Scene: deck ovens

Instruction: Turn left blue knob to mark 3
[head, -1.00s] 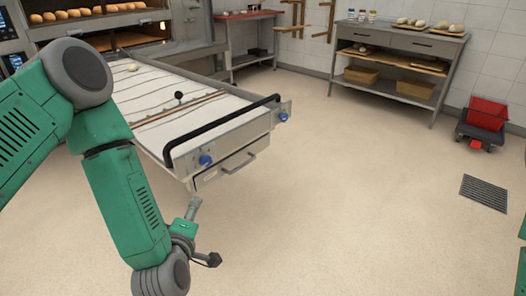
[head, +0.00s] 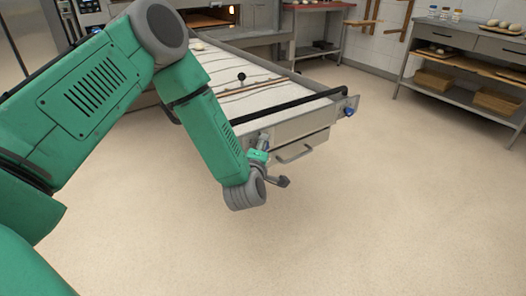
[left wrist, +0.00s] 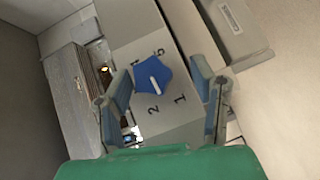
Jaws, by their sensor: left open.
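The left blue knob (left wrist: 152,80) shows in the left wrist view, on a grey panel (left wrist: 188,122) with printed numbers around it. I can read 1, 2 and 5; the 3 is not visible. A short white line on the knob slants toward the side with 1 and 2. My left gripper (left wrist: 161,78) is open, with one finger on each side of the knob; I cannot tell if they touch it. In the head view my left gripper (head: 264,146) is at the loader's near left corner and hides this knob. My right gripper is not in view.
The right blue knob (head: 349,111) is on the far end of the same panel. The floor in front (head: 380,210) is clear.

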